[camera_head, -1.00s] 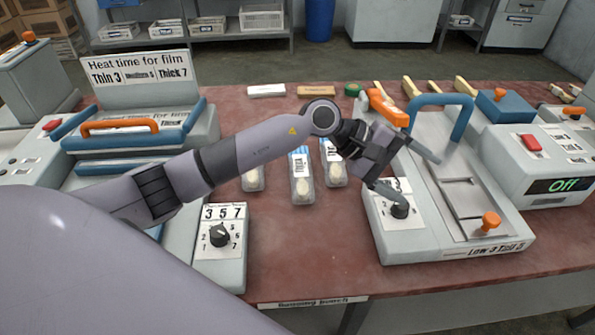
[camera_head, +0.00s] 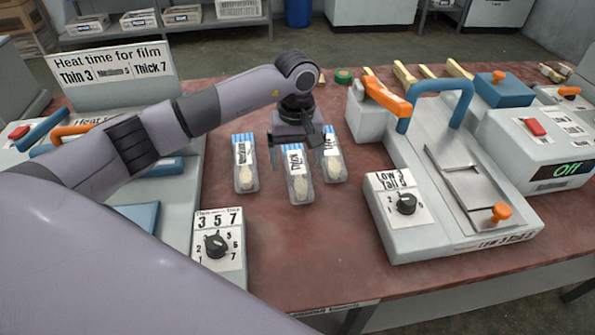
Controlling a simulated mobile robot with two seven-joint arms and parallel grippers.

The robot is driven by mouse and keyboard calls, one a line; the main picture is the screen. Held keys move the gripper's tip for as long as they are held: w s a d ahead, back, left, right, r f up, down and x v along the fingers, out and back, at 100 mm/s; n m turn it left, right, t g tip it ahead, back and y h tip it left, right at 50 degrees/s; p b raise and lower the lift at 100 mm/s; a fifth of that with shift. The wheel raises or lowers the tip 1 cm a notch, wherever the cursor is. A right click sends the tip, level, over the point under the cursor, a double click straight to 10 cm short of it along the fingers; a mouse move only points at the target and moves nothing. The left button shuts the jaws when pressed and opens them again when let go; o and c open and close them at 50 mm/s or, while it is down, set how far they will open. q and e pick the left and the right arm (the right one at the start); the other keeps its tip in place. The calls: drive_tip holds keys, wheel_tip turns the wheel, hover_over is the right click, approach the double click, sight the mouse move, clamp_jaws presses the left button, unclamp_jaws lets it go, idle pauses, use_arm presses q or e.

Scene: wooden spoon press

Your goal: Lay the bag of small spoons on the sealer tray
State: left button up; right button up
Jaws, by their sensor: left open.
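Three clear bags with blue-striped tops and pale contents lie on the red-brown bench: a left bag (camera_head: 245,174) whose label looks like Medium, a middle bag (camera_head: 300,187) labelled Thick, and a right bag (camera_head: 334,168) with a partly hidden label. Which holds small spoons I cannot tell. My left gripper (camera_head: 297,150) points down, open and empty, over the upper ends of the middle and right bags. The right sealer (camera_head: 395,235) has a bare metal tray (camera_head: 478,197) and a dial (camera_head: 406,203). The left sealer (camera_head: 219,265) is partly hidden by my arm. My right gripper is out of view.
A sign (camera_head: 110,70) gives heat times: Thin 3, Medium 5, Thick 7. A blue arched handle (camera_head: 462,100) and orange handle (camera_head: 386,96) rise behind the metal tray. Another machine (camera_head: 550,150) reads Off. The bench in front of the bags is clear.

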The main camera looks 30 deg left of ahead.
sight(298, 169)
use_arm(q)
wheel_tip(298, 169, down, 3)
drive_tip(key=shift+d+f, duration=0.15)
drive_tip(key=shift+f, duration=0.05)
drive_tip(key=shift+c, duration=0.3)
drive_tip(key=c, duration=1.1)
drive_tip(key=shift+c, duration=0.2)
drive_tip(key=shift+r, duration=0.1)
wheel_tip(298, 169, up, 20)
drive_tip(key=shift+b, duration=0.4)
